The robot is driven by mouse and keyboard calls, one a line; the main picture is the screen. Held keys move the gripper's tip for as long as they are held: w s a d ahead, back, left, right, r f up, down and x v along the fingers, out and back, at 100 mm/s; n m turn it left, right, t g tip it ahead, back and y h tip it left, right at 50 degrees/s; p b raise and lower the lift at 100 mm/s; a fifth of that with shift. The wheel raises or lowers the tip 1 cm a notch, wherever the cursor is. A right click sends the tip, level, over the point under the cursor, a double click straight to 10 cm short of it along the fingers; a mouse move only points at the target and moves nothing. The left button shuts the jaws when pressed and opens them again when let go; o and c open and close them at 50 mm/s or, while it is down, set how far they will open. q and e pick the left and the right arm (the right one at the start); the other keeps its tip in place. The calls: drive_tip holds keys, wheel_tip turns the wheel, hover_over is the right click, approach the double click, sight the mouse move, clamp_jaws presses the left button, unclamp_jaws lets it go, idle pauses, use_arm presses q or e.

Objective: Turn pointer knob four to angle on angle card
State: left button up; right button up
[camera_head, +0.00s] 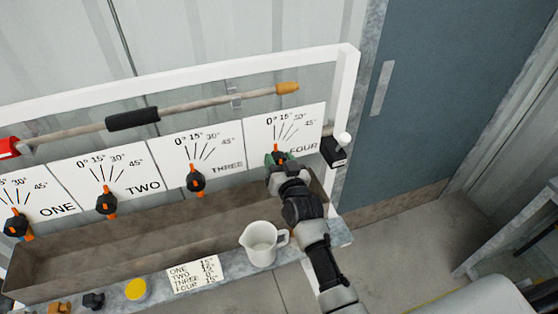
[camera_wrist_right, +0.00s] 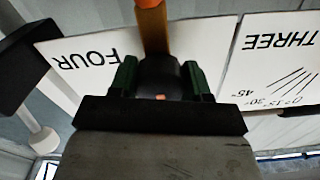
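Pointer knob four is black with an orange pointer (camera_head: 283,155), in front of the dial plate marked FOUR (camera_head: 308,125). My right gripper (camera_head: 277,160) is at this knob and hides most of it. In the right wrist view, which is upside down, the green fingers of my right gripper (camera_wrist_right: 160,82) lie on both sides of the black knob (camera_wrist_right: 160,72), with no clear gap. The orange pointer (camera_wrist_right: 152,25) extends beyond it. Its exact angle cannot be told. The angle card (camera_head: 193,273) lies on the front ledge; its line for FOUR appears to read 15°. My left gripper is not in view.
Knobs one (camera_head: 16,225), two (camera_head: 106,202) and three (camera_head: 195,180) stand to the left along the trough (camera_head: 140,245). A white jug (camera_head: 262,243) stands on the ledge near my right arm. A black box with a white-knobbed lever (camera_head: 335,150) is right of dial four.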

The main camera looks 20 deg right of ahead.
drive_tip(key=c, duration=0.4)
drive_tip(key=shift+m, duration=0.7)
drive_tip(key=shift+c, duration=0.2)
drive_tip(key=shift+m+p, duration=0.35)
drive_tip(key=shift+m, duration=0.45)
drive_tip(key=o, duration=1.3)
drive_tip(key=shift+s+d+b, duration=0.15)
drive_tip(key=shift+s+b, duration=1.05)
drive_tip(key=shift+s, duration=4.25)
